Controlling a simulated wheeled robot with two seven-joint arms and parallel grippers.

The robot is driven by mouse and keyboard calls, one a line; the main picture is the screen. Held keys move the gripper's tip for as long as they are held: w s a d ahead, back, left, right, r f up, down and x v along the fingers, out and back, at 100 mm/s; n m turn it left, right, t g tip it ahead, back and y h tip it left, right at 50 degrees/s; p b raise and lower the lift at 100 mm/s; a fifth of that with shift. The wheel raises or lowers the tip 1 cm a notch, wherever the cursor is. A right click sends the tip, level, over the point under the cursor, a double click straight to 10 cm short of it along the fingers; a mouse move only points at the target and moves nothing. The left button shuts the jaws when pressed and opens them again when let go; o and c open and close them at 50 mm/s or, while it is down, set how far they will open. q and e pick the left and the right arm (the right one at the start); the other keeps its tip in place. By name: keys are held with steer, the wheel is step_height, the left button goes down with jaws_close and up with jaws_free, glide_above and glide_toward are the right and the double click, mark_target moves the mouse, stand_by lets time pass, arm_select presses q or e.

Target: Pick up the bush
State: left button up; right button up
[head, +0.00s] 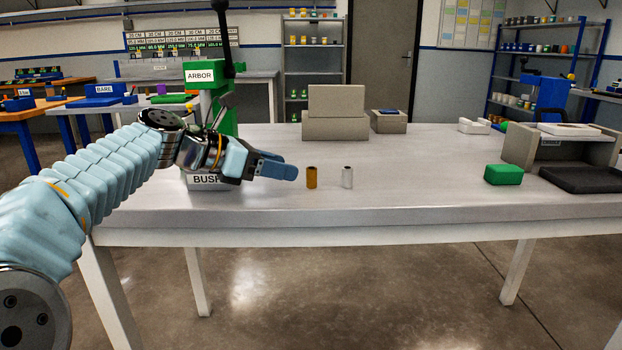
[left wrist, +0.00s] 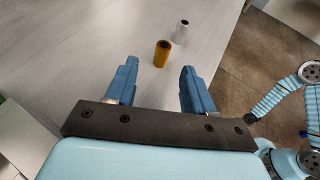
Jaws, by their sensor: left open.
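Two small upright hollow cylinders stand on the table (head: 420,205). One is a brass-coloured bush (head: 312,178), and to its right is a silver-white one (head: 347,178). My left gripper (head: 285,170) is just left of the brass bush in the head view, apart from it. In the left wrist view, my left gripper (left wrist: 158,85) is open and empty. The brass bush (left wrist: 162,54) stands beyond the fingertips, roughly between them, and the silver cylinder (left wrist: 181,31) is farther off.
A box labelled BUSH (head: 206,182) sits behind my left wrist, partly hidden. A green arbor press (head: 198,75) stands behind my arm. Grey blocks (head: 335,128) are at the back; a green block (head: 503,174) and a dark pad (head: 582,179) lie right. The table's middle is clear.

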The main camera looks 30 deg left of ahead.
mark_target(307, 174)
arm_select(q)
steer(key=x, duration=0.6)
steer(key=shift+d+f, duration=0.15)
steer(key=shift+f, duration=0.1)
jaws_close()
step_height(307, 174, up, 9)
steer(key=p, duration=0.3)
steer(key=s+a+f+n+y+b, duration=0.1)
steer(key=s+a+n+y, duration=0.1)
steer(key=s+a, duration=0.2)
steer(key=s+a+f+n+t+y+b, duration=0.1)
steer(key=s+a+n+y, duration=0.1)
steer(key=s+a, duration=0.2)
steer(key=s+a+n+t+y+b, duration=0.1)
steer(key=s+a+n+y, duration=0.1)
steer(key=s, duration=0.6)
steer(key=shift+s+a+f+y, duration=0.15)
steer(key=shift+a+f+y, duration=0.1)
steer(key=shift+a, duration=0.4)
steer(key=shift+s+a+f+y, duration=0.15)
steer(key=shift+s+a+y, duration=0.1)
steer(key=shift+a, duration=0.4)
